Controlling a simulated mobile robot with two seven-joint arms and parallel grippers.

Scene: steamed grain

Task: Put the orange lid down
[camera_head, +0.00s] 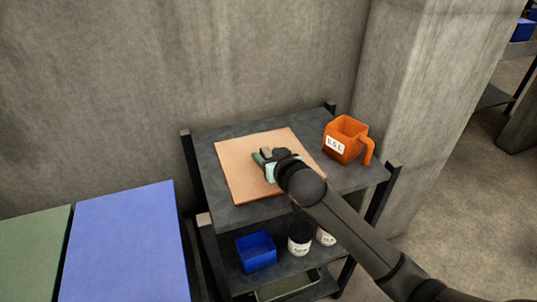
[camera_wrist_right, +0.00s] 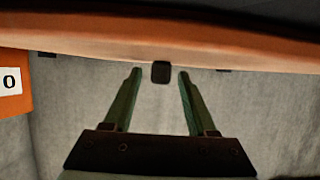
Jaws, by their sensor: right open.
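The orange lid (camera_head: 240,183), a pale orange square panel, appears to lie flat on the top of the dark shelf (camera_head: 225,217) in the head view. My right gripper (camera_head: 263,158) is over its middle, with green fingers. In the right wrist view, an orange panel edge (camera_wrist_right: 160,35) spans the top, and a small dark knob (camera_wrist_right: 160,72) shows between the tips of my open right gripper (camera_wrist_right: 158,76). The fingers stand apart from the knob on both sides. In the head view my wrist hides part of the panel. My left gripper is out of view.
An orange jug (camera_head: 345,140) with a white label stands right of the panel. A blue surface (camera_head: 125,245) is at left. A concrete wall and pillar (camera_head: 425,95) stand close behind.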

